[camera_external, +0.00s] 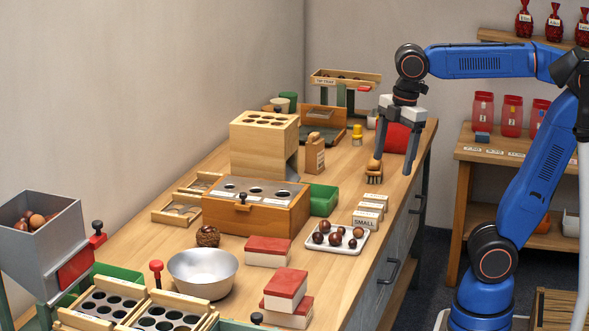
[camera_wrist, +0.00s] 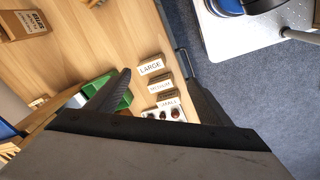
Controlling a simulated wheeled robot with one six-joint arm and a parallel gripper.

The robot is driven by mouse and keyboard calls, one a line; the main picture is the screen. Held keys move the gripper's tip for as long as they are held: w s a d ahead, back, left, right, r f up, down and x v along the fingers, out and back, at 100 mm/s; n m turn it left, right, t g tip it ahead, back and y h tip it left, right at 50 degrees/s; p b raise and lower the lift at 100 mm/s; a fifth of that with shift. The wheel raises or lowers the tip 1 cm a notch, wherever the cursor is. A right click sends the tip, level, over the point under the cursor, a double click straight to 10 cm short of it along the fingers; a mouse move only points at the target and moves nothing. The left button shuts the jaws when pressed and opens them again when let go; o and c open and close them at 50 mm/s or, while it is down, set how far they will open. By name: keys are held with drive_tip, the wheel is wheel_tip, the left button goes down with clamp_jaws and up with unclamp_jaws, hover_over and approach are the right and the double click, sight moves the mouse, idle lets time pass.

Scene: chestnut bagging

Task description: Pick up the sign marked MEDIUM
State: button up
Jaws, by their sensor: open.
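The MEDIUM sign (camera_wrist: 160,86) is a small white-faced block with dark lettering, standing between the LARGE sign (camera_wrist: 151,66) and the SMALL sign (camera_wrist: 169,103) in the wrist view. In the external view the MEDIUM sign (camera_external: 371,207) is in the middle of the row near the table's right edge, with its lettering too small to read. My gripper (camera_external: 395,158) is open and empty, pointing down above the table, farther back than the signs. In the wrist view my gripper's fingers (camera_wrist: 159,78) show on either side of the sign row, apart from it.
A white tray of chestnuts (camera_external: 318,249) lies just in front of the SMALL sign. A green bin (camera_external: 323,199) stands left of the signs. A wooden brush (camera_external: 374,171) stands near my left fingertip. The table's edge is close on the right.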

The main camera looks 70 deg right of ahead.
drive_tip(key=w+a+r+n+g, duration=0.2)
drive_tip(key=w+a+r+n, duration=0.2)
drive_tip(key=a+r+n, duration=0.15)
approach(371, 205)
drive_tip(key=shift+n, duration=0.45)
drive_tip(key=f, duration=0.5)
drive_tip(key=shift+s, duration=0.3)
drive_tip(key=shift+w+a+f, duration=0.15)
drive_tip(key=shift+f, duration=2.5)
drive_tip(key=c, duration=1.1)
